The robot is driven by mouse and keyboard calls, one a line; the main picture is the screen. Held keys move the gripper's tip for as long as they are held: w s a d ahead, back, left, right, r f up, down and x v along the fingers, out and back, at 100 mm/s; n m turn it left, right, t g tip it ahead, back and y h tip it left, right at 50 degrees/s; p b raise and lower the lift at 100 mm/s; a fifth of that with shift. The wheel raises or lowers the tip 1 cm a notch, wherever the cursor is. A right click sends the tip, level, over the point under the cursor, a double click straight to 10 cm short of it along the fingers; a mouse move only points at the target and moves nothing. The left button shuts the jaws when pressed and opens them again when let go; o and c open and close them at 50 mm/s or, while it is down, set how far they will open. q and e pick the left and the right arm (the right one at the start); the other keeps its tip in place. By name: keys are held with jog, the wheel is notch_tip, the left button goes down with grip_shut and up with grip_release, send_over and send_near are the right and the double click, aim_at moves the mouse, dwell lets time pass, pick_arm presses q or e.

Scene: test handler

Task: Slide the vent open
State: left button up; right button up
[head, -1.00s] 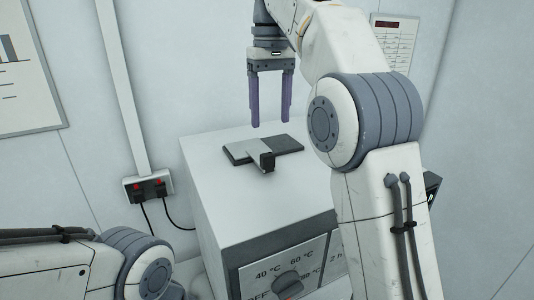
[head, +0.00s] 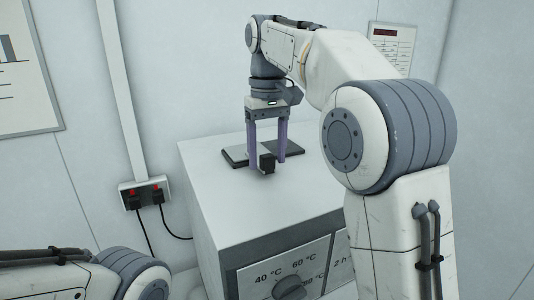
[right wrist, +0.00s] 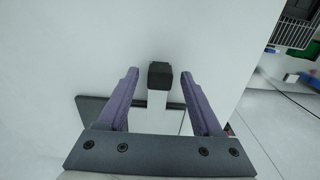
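The vent (head: 294,152) is a dark flat slot in the top of a white oven-like box (head: 215,190), with a pale sliding plate and a black knob (head: 267,164) at its front end. My right gripper (head: 267,163) is lowered over it, fingers pointing down and open. In the right wrist view the knob (right wrist: 160,75) lies between the two purple fingertips (right wrist: 159,77), with a gap on each side. The pale plate (right wrist: 157,101) runs from the knob toward the gripper; the fingers and palm hide part of the vent. My left gripper is out of view.
The box's front has a temperature dial (head: 290,288). A wall socket with red switches (head: 145,192) and black cables is left of the box. The box top around the vent is clear. A wall panel (head: 390,44) hangs at the back right.

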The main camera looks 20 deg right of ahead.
grip_shut()
jog(key=shift+d, duration=0.1)
dwell(1.2)
